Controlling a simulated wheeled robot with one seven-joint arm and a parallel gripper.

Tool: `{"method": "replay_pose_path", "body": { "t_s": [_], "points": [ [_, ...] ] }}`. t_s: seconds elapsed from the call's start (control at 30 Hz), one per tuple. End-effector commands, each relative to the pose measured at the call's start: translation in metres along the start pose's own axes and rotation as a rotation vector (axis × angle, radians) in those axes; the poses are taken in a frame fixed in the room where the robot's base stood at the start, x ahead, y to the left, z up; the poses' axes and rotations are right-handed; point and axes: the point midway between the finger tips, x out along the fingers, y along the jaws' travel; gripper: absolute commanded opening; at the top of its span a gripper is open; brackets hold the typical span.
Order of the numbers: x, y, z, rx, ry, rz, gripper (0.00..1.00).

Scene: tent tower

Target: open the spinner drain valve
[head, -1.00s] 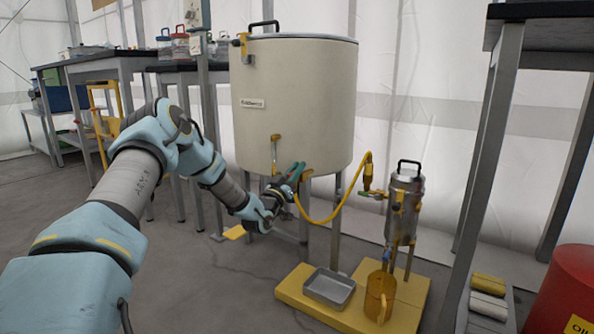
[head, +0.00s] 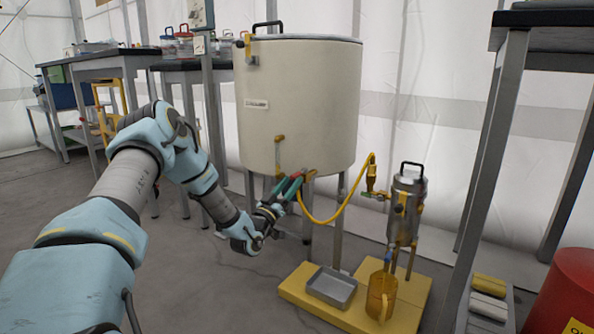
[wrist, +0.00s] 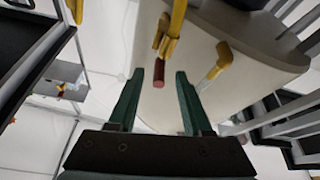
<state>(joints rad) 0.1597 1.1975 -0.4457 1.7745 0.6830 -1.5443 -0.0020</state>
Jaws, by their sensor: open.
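The cream spinner drum (head: 300,110) stands on legs in the middle of the head view. My gripper (head: 290,183) is at its lower front edge, with its green fingers apart and nothing held. In the wrist view, a yellow fitting with a reddish round end (wrist: 159,75) shows beyond and between the open fingers (wrist: 170,70). I cannot tell whether this is the drain valve or whether the fingers touch it. A second yellow fitting (wrist: 220,60) is right of the fingers. In the head view, a yellow fitting (head: 279,150) is on the drum's front. My gripper partly hides the drum's underside.
A yellow hose (head: 335,217) runs from near my gripper to a small steel canister (head: 405,210). A yellow base (head: 300,285) below holds a grey tray (head: 332,290) and an amber jug (head: 381,297). A dark-topped table and a red drum (head: 570,290) stand right.

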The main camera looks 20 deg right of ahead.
Motion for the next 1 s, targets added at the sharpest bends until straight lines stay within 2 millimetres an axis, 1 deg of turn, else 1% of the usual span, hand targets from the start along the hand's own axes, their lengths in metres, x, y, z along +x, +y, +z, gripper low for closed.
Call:
{"method": "replay_pose_path", "body": {
  "t_s": [0.03, 0.1, 0.2, 0.3, 0.8, 0.9, 1.0],
  "points": [
    [-0.009, 0.000, -0.002, -0.001, -0.003, -0.003, 0.49],
    [-0.020, 0.000, -0.002, -0.001, -0.002, -0.002, 0.49],
    [-0.031, -0.001, -0.001, -0.001, -0.002, -0.002, 0.49],
    [-0.037, 0.000, -0.001, -0.001, -0.001, -0.002, 0.49],
    [-0.038, -0.001, -0.001, 0.002, -0.003, -0.001, 0.49],
    [-0.035, -0.003, -0.006, 0.019, -0.048, -0.007, 0.49],
    [-0.031, -0.010, -0.015, 0.056, -0.162, -0.029, 0.49]
  ]
}}
